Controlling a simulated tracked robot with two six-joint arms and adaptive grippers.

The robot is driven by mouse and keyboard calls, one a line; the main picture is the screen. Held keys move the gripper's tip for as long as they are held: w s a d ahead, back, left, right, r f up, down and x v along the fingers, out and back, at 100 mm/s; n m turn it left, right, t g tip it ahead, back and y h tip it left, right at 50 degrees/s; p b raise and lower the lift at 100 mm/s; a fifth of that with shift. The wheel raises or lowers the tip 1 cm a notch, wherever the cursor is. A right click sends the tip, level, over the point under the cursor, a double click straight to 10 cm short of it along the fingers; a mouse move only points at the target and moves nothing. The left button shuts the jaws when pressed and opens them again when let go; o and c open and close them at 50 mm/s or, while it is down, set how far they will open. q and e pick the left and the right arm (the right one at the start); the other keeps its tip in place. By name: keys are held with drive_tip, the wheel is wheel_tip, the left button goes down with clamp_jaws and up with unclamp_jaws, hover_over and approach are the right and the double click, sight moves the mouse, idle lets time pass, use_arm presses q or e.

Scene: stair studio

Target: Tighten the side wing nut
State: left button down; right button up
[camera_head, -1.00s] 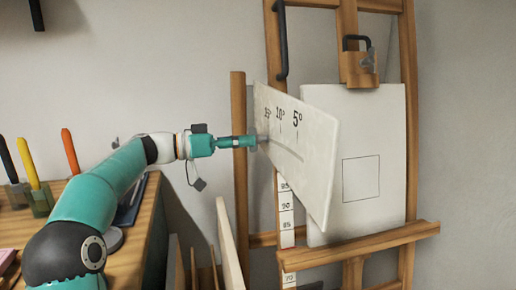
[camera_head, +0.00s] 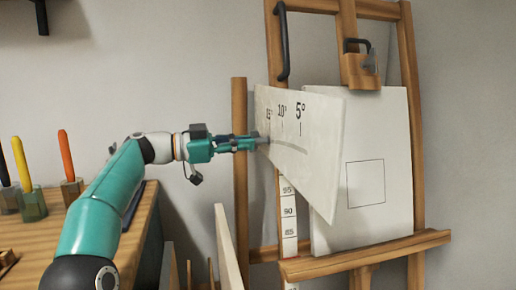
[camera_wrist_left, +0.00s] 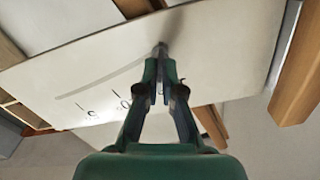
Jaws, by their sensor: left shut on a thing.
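My left gripper (camera_head: 258,143) reaches in from the left, level, to the left part of the pale angle plate (camera_head: 318,165), which is marked 15°, 10° and 5°. In the left wrist view my gripper (camera_wrist_left: 163,62) is shut on a small grey piece, the side wing nut (camera_wrist_left: 162,48), at the end of the plate's curved slot (camera_wrist_left: 100,80). The fingers hide most of the nut, so its wings cannot be made out. My right gripper is not in view.
The wooden easel (camera_head: 418,130) holds a white canvas (camera_head: 391,220) on its ledge (camera_head: 365,256). A wooden top clamp (camera_head: 358,72) and a black handle (camera_head: 281,40) are above. A workbench (camera_head: 70,235) with colored tools is at left; panels (camera_head: 228,250) stand below my arm.

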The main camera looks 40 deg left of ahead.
use_arm(q)
drive_tip(key=c, duration=1.3)
unclamp_jaws()
drive_tip(key=shift+w+d, duration=0.15)
drive_tip(key=shift+d, duration=0.05)
drive_tip(key=shift+a, duration=0.1)
drive_tip(key=v, duration=0.6)
